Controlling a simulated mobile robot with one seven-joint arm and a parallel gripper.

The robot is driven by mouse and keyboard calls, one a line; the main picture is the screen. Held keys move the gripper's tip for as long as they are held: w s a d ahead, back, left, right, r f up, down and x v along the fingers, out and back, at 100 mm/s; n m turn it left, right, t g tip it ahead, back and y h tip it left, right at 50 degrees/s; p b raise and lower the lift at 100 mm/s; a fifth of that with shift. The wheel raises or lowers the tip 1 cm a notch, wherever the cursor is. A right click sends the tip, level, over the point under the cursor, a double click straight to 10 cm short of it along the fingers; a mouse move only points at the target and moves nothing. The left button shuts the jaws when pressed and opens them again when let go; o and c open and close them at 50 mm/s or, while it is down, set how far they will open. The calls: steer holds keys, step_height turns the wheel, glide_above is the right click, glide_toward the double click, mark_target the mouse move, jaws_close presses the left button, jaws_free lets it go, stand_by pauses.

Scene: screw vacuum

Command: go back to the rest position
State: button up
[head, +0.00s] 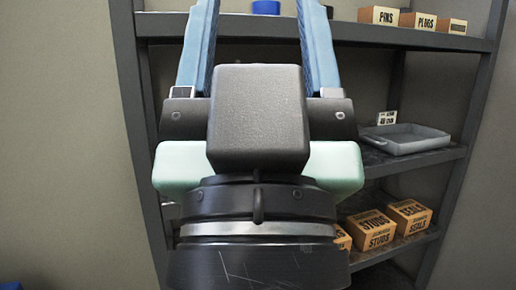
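My gripper (256,20) fills the middle of the head view, in front of a dark shelving unit (420,36). No mark for a rest position shows.
The top shelf holds a blue round item (266,7), a PINS box (378,17) and a PLUGS box (412,23). A grey tray (408,147) lies on the middle shelf beside a small sign (387,118). Lower down are STUDS (371,234) and SEALS (409,217) boxes.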

step_height(320, 180, up, 13)
steer(key=p, duration=1.1)
